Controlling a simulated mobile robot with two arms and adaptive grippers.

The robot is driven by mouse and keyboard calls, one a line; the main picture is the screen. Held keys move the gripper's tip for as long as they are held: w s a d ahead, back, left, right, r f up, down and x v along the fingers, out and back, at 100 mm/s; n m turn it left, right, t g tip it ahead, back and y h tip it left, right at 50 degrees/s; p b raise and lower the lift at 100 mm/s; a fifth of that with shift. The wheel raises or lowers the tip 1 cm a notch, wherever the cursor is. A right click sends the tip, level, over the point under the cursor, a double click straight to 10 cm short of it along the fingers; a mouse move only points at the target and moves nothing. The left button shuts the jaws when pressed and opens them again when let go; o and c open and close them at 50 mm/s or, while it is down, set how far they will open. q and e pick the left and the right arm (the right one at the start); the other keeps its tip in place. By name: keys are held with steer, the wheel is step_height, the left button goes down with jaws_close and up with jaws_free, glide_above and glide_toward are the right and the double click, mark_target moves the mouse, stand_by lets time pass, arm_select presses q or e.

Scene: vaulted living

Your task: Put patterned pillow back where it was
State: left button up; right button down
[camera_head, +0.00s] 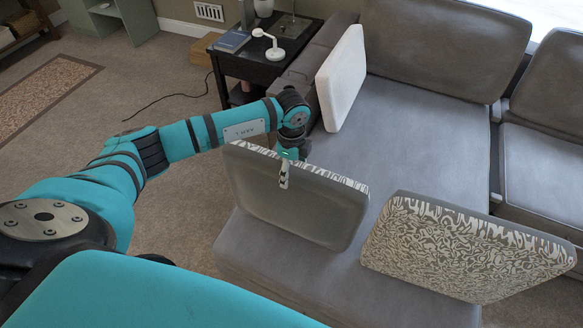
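A pillow (300,208) with a plain grey face toward me and a black-and-white patterned top edge is upright at the near left end of the grey sofa seat (405,145). My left gripper (286,172) straddles its top edge from above. One finger lies against the grey face and the other is hidden behind the pillow; the gripper looks shut on it. I cannot tell whether the pillow's lower edge touches the seat. A second patterned pillow (460,248) leans tilted at the seat's near right, its patterned face toward me. My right gripper is not in view.
A white pillow (341,78) leans against the sofa's left armrest (318,48). The middle of the seat is clear. A cable (165,100) lies on the carpet.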

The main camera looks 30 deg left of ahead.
arm_select(q)
steer(key=shift+r, duration=0.15)
step_height(320, 180, up, 12)
steer(key=shift+b, duration=0.4)
